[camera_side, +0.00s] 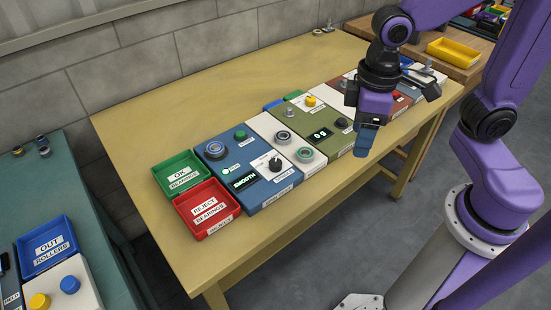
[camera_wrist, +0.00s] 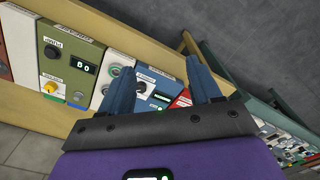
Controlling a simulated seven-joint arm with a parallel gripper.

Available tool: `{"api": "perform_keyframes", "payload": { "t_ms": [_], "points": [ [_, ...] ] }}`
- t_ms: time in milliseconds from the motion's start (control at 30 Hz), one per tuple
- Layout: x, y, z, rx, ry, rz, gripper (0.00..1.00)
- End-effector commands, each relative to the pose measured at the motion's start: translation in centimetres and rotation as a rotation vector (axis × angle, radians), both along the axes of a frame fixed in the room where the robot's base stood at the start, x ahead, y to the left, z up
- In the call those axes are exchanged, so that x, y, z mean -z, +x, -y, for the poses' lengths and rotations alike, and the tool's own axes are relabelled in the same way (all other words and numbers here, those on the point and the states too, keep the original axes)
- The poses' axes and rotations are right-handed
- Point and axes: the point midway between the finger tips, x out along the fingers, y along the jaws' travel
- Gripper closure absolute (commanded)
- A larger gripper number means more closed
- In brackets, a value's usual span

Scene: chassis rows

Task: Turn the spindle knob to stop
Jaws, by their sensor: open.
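A black knob on a white dial (camera_side: 275,164) sits on the blue panel (camera_side: 232,155) with the SMOOTH display. It is likely the spindle knob, but its label is too small to read. In the wrist view this black knob (camera_wrist: 141,87) shows beside my left finger, partly hidden. My gripper (camera_side: 364,150) is up at the right, above the row's front edge near the olive panel, well away from the dial and touching nothing. In the wrist view my gripper's (camera_wrist: 161,68) two blue fingers stand apart with nothing between them.
A green OK tray (camera_side: 160,187) and a red REJECT tray (camera_side: 187,229) stand left of the panels. An olive panel (camera_side: 293,119) carries a yellow knob (camera_side: 310,100) and a black knob (camera_side: 341,123). A green side table holds a blue OUT tray (camera_side: 68,266).

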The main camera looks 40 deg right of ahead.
Motion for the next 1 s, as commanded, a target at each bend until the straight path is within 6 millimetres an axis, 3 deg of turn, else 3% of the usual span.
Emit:
{"api": "perform_keyframes", "payload": {
  "t_ms": [300,600,800,1000],
  "points": [
    [0.7,9.0,-3.3,0.373,-0.006,-0.009,0.37],
    [2.3,16.7,-4.5,0.705,-0.01,-0.017,0.37],
    [3.1,19.5,-4.4,0.838,-0.01,-0.018,0.37],
    [3.7,20.1,-4.3,0.871,-0.013,-0.02,0.37]
  ]
}}
